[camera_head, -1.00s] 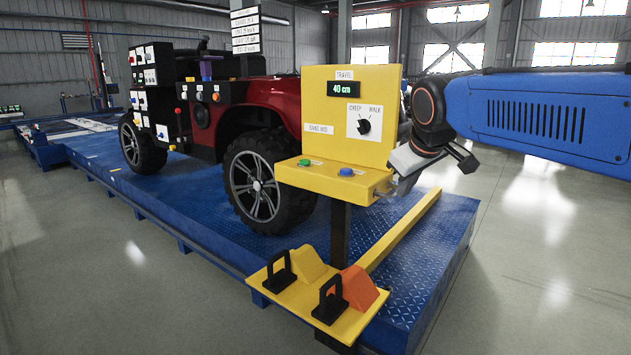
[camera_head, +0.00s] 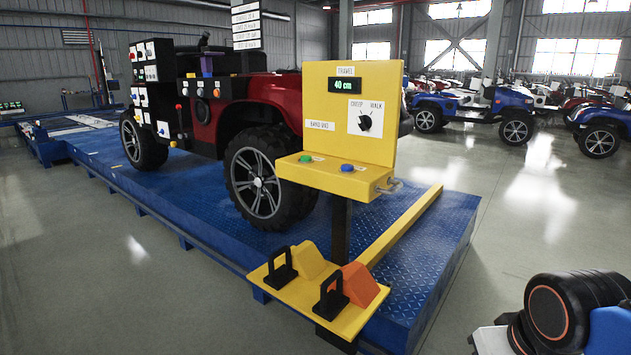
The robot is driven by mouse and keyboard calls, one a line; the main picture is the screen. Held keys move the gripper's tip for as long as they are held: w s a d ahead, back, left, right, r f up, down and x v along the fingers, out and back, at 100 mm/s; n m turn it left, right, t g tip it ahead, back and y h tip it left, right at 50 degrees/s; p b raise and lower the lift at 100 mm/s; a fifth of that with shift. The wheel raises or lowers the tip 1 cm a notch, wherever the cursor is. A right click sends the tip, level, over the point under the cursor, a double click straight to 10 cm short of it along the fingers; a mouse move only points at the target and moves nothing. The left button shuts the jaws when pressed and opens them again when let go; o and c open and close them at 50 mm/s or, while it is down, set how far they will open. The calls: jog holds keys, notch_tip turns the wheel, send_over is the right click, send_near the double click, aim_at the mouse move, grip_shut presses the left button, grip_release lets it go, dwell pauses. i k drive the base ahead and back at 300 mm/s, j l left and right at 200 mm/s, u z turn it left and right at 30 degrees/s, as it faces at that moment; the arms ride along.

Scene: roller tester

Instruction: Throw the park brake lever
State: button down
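The park brake lever cannot be picked out for certain at this size. Black control panels (camera_head: 152,88) with several switches, labels and small levers stand at the side of a red vehicle (camera_head: 262,98). A thin lever with a red knob (camera_head: 178,107) stands at the panels' right part. A lever with a purple grip (camera_head: 207,66) rises above the dash panel (camera_head: 203,92). My arm's wrist (camera_head: 548,312) is at the bottom right corner, far from the panels. Only a pale edge at my gripper's end shows there; its fingers are cut off by the frame.
A yellow pedestal (camera_head: 335,178) with a dial, two buttons and a "40 cm" display stands in front of the vehicle. Its lower plate (camera_head: 283,293) holds wedges and black handles. The blue platform (camera_head: 408,260) carries the vehicle. Grey floor (camera_head: 90,270) is open at left and right.

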aim_at(179, 106)
jog(key=i+j+u, duration=0.15)
jog(key=i+u, duration=0.65)
jog(key=u, duration=0.15)
jog(key=i+j+u, duration=0.3)
jog(key=i, duration=0.5)
jog(key=i+l+u, duration=0.1)
jog(key=i+u, duration=0.2)
jog(key=i, duration=0.45)
jog(key=i+z, duration=0.4)
jog(key=i, duration=0.15)
jog(key=i+j+z, duration=0.15)
jog(key=i+z, duration=0.25)
jog(key=i, duration=0.15)
